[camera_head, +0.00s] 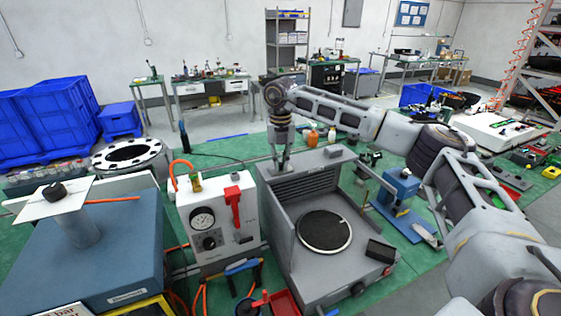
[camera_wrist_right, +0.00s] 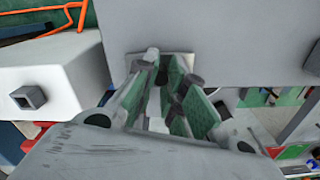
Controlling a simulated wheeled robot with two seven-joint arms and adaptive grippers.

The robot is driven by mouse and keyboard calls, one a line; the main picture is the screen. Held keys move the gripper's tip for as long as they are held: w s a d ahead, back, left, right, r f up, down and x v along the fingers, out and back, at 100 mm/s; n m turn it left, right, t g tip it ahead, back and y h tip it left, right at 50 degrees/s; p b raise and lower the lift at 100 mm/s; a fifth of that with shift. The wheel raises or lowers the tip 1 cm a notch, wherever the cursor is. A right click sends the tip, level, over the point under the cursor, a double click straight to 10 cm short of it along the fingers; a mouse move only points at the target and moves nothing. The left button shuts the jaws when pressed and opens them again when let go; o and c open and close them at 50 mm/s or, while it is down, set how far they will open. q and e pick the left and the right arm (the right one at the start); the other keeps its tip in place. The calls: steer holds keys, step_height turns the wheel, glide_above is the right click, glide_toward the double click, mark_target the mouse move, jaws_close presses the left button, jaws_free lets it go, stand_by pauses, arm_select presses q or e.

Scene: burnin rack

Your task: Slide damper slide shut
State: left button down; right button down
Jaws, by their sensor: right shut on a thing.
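The damper slide (camera_wrist_right: 182,60) shows in the right wrist view as a small pale piece against a grey panel, mostly covered by my fingers. My right gripper (camera_wrist_right: 160,72) is shut on it. In the head view my right gripper (camera_head: 283,168) reaches down from above to the back top edge of the grey machine (camera_head: 300,185), which has a louvred back wall and a round dark plate. The slide itself is hidden behind the fingers there, and how far it stands open cannot be told. My left gripper is out of view.
A white gauge box (camera_head: 217,215) with a red lever stands close left of the grey machine. A large blue box (camera_head: 110,262) is further left. A blue device (camera_head: 400,184) stands right, under my right arm. The green bench (camera_head: 250,148) is crowded.

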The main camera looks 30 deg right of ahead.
steer(key=d, duration=0.6)
steer(key=shift+s+d, duration=0.15)
steer(key=shift+d, duration=0.05)
steer(key=shift+r, duration=0.1)
steer(key=c, duration=1.8)
jaws_free()
steer(key=o, duration=0.4)
steer(key=shift+d, duration=0.15)
